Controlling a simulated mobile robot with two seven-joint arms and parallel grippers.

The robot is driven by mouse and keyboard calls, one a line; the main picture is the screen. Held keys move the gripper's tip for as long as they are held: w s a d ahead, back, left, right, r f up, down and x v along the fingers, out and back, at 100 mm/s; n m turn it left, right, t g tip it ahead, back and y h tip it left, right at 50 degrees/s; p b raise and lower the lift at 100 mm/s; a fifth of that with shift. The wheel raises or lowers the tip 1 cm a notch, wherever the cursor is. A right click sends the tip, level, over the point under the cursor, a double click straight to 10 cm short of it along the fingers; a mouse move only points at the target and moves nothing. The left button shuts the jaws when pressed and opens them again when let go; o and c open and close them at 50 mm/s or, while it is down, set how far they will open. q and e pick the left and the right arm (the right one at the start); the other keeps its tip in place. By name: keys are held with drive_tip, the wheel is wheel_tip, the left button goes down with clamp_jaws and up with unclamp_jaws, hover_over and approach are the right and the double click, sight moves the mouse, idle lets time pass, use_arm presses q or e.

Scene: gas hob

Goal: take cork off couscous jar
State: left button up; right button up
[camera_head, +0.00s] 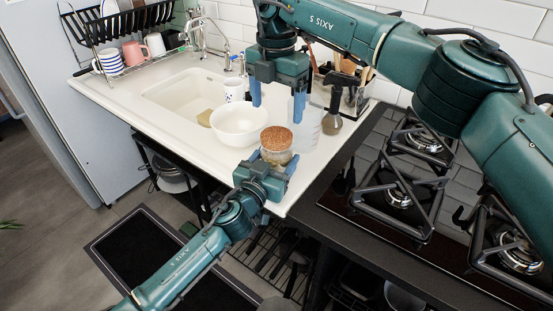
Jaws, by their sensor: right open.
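The couscous jar (277,157) is a small glass jar near the front edge of the white counter, with a round brown cork (277,138) seated in its top. My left gripper (273,162) comes from the lower left. Its blue fingers sit on both sides of the jar body, below the cork, and look closed against the glass; the palm hides the jar's lower front. My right gripper (277,99) is above and behind the jar, pointing down. Its two blue fingers are spread, with nothing between them, clear of the cork.
A white bowl (238,126) stands left of the jar, before the sink (183,93). A clear container (308,128) and a brown spray bottle (333,120) stand to the right. The gas hob (385,205) lies further right. A dish rack (125,68) is at the back left.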

sight(277, 135)
use_arm(q)
drive_tip(key=c, duration=0.6)
drive_tip(key=shift+o, duration=0.2)
use_arm(e)
drive_tip(key=shift+o, duration=0.8)
drive_tip(key=n, duration=0.5)
drive_tip(key=shift+s+r+n, duration=0.2)
drive_tip(key=shift+r+n, duration=0.05)
drive_tip(key=shift+n, duration=0.05)
drive_tip(key=n, duration=0.7)
drive_tip(key=shift+s+r+t, duration=0.25)
drive_tip(key=shift+r+t, duration=0.1)
drive_tip(key=shift+t, duration=0.05)
wheel_tip(277, 135, up, 3)
drive_tip(key=s+n+t, duration=0.2)
drive_tip(key=s+n, duration=0.1)
drive_tip(key=n, duration=2.7)
drive_tip(key=x, duration=1.1)
drive_tip(key=shift+w+f, duration=0.3)
drive_tip(key=shift+w, duration=0.1)
